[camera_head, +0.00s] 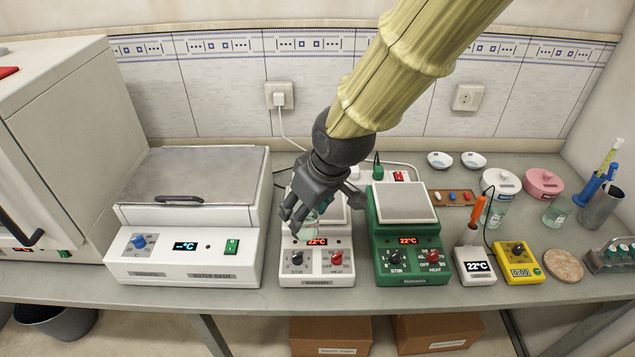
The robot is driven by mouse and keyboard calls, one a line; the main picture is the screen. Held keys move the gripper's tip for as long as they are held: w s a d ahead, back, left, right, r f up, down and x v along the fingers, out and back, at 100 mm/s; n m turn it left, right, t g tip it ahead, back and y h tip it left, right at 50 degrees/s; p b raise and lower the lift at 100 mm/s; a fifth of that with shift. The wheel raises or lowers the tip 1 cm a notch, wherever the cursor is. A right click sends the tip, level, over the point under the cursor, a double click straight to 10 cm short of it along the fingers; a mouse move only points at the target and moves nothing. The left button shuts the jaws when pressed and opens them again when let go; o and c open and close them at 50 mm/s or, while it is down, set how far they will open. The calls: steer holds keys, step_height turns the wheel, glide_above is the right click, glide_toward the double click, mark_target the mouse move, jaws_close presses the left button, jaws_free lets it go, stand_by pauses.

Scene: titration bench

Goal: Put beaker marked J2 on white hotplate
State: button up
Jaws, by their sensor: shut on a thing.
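The white hotplate (317,262) stands on the bench between the water bath and the green hotplate. Its display reads 22°C, and much of its top plate is hidden behind my gripper. My gripper (302,232) is over the front left of the white hotplate, shut on a small clear glass beaker (309,237). Only part of the beaker shows between the dark fingers, low at the front edge of the plate. I cannot read a mark on it, and I cannot tell whether it touches the plate.
The water bath (185,259) stands close on the left. The green hotplate (409,239) stands close on the right with a bare top. A thermometer unit (474,266), a yellow meter (518,263) and other glass beakers (497,212) are further right.

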steer(key=shift+w+d+f+p, duration=0.4)
steer(key=shift+w+f+p, duration=0.5)
steer(key=shift+w, duration=1.5)
steer(key=shift+w+d+f+p, duration=0.35)
steer(key=shift+w+f+p, duration=0.55)
steer(key=shift+w, duration=1.5)
steer(key=shift+w+d+f+p, duration=0.55)
steer(key=shift+w+p, duration=0.55)
steer(key=shift+w, duration=1.3)
steer(key=shift+a+f, duration=0.15)
steer(key=shift+f, duration=0.1)
steer(key=o, duration=1.1)
steer(key=b+v, duration=0.2)
steer(key=v, duration=1)
steer(key=shift+r+b, duration=0.15)
steer(key=shift+b, duration=0.15)
